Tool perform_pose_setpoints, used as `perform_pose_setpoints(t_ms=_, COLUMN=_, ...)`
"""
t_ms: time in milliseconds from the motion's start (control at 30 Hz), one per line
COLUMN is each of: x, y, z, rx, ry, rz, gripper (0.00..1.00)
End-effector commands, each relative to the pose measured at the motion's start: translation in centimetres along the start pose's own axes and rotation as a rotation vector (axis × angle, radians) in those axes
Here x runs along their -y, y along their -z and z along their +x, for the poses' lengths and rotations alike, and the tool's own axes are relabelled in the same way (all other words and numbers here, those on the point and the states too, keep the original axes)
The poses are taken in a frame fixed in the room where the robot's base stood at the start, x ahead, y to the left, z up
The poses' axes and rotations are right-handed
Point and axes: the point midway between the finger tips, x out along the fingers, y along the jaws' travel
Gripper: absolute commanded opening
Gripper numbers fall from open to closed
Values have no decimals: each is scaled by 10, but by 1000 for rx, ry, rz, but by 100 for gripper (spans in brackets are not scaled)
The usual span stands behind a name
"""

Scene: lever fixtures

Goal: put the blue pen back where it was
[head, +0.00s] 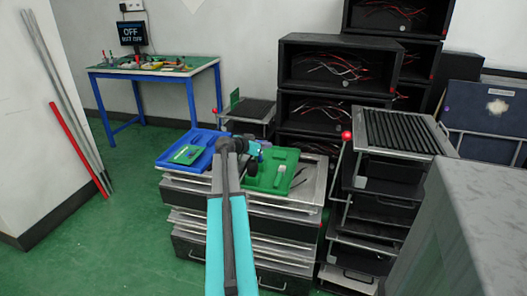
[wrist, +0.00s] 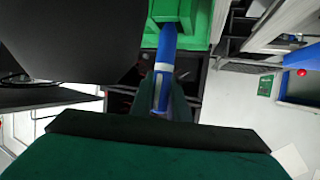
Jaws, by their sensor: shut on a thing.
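The blue pen (wrist: 165,55), with a pale band and a white part at its near end, shows in the wrist view. My gripper (wrist: 161,100) is shut on its near end, between two dark green fingers. The pen's far end meets or overlaps a green tray (wrist: 203,20); I cannot tell if it touches. In the head view my gripper (head: 256,152) is over the left edge of the green tray (head: 256,182), which holds a grey-white object. The pen is not clear there. A blue tray (head: 172,160) with a green object lies to the left.
The trays lie on a stack of metal-topped drawers (head: 250,205). Black open boxes with wires (head: 335,65) stand behind. A ribbed rack with a red-knobbed lever (head: 400,132) stands to the right. A blue-legged table (head: 150,68) with a screen is at the back left. Green floor is free at left.

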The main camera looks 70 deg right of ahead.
Motion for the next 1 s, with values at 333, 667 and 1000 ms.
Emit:
perform_pose_setpoints(t_ms=333, x=0, y=-19, z=8, rx=-1, ry=1, rz=0, gripper=0)
perform_pose_setpoints(t_ms=667, x=0, y=-22, z=9, rx=-1, ry=1, rz=0, gripper=0)
perform_pose_setpoints(t_ms=1000, x=0, y=-21, z=9, rx=-1, ry=0, rz=0, gripper=34)
